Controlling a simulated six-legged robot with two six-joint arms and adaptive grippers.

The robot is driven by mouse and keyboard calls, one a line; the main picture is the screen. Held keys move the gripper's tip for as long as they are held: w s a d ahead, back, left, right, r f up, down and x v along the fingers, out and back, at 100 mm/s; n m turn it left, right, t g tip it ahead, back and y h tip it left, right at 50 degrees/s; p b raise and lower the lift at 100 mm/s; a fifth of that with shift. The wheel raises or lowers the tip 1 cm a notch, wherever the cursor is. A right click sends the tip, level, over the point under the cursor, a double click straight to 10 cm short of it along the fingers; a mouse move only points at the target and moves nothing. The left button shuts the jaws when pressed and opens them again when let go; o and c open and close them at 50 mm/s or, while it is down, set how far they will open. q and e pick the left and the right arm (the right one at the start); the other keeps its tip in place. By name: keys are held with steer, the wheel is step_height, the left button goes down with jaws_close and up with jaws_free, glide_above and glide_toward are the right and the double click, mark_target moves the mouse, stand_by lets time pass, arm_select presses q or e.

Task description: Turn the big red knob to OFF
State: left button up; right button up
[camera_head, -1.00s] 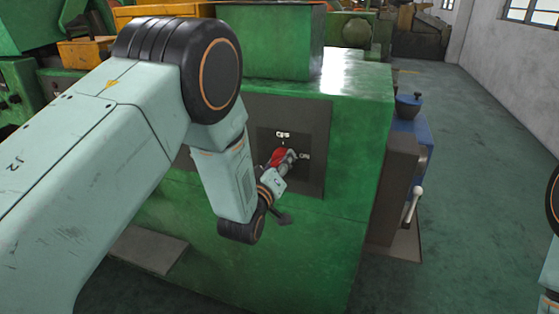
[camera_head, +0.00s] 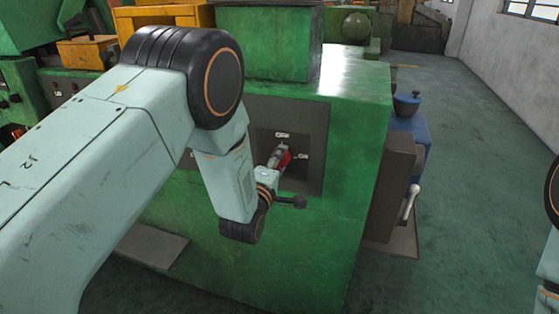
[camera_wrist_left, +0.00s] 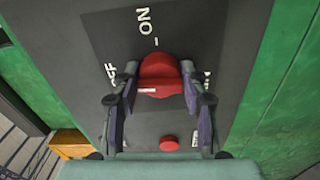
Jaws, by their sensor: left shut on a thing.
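The big red knob (camera_head: 285,159) sits on the dark panel of the green machine, partly hidden by my gripper in the head view. My left gripper (camera_head: 279,157) is at the panel, shut on the knob. In the left wrist view the knob (camera_wrist_left: 160,72) lies between the two fingers of the gripper (camera_wrist_left: 159,73). A white mark shows on the knob's lower left part. The ON label (camera_wrist_left: 144,20) is above the knob. A partly covered label ending in "FF" (camera_wrist_left: 110,72) is left of it, and another label at right is mostly hidden. My right gripper is out of view.
A small red button (camera_wrist_left: 169,143) is below the knob in the left wrist view. A grey lever (camera_head: 411,201) and a blue unit (camera_head: 414,135) stand right of the green machine (camera_head: 355,140). The floor at the right is open.

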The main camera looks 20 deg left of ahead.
arm_select(q)
steer(key=shift+w+r+n, duration=0.1)
steer(key=shift+n, duration=0.5)
steer(key=o, duration=1.1)
steer(key=shift+a, duration=0.1)
steer(key=shift+o, duration=0.2)
steer(key=s, duration=1.2)
steer(key=shift+a, duration=0.15)
